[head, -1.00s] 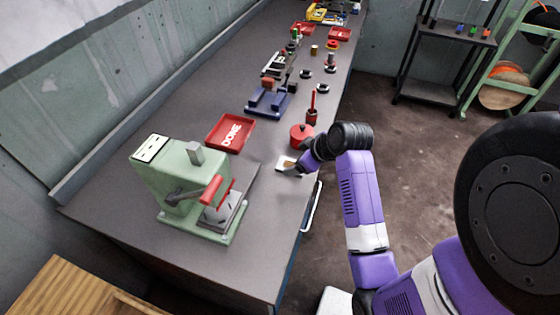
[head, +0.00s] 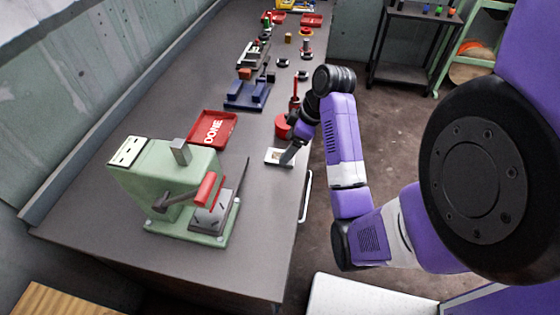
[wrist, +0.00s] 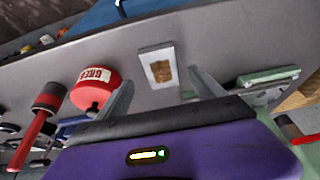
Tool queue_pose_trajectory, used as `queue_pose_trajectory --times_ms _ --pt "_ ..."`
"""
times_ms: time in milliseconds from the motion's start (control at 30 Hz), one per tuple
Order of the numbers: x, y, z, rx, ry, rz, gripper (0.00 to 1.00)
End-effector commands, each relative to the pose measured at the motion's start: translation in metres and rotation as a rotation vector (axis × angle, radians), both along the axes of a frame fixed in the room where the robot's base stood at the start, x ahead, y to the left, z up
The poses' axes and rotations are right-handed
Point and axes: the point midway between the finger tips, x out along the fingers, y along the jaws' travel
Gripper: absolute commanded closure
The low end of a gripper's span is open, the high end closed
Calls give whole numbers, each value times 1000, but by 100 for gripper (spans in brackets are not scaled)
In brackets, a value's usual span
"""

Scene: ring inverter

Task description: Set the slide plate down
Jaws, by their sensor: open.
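A small pale rectangular plate with a brown patch (head: 271,161) lies on the bench near its front edge. I take it to be the slide plate, but cannot be sure. In the wrist view this plate (wrist: 146,52) shows in full between and beyond my fingertips. My gripper (wrist: 160,80) is open, with one finger to each side of the plate's line and nothing held. In the head view my gripper (head: 290,155) is at the plate's right end and hides part of it. Whether the fingers touch the plate I cannot tell.
A red grease pot (wrist: 94,88) stands close beside my left finger in the wrist view. A green press with a red handle (head: 180,185) stands on the near bench. A red DONE tray (head: 212,129) and a blue fixture (head: 247,95) stand further back.

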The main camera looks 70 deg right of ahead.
Motion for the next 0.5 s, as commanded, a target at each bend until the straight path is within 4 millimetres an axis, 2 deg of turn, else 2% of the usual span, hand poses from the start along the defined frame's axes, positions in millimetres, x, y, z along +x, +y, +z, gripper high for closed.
queue_pose_trajectory --times_ms 33,233,500 --pt "2 1 -11 -1 0 2 22" --pt "13 4 -31 2 1 1 22" --pt "16 4 -39 -1 0 1 22"
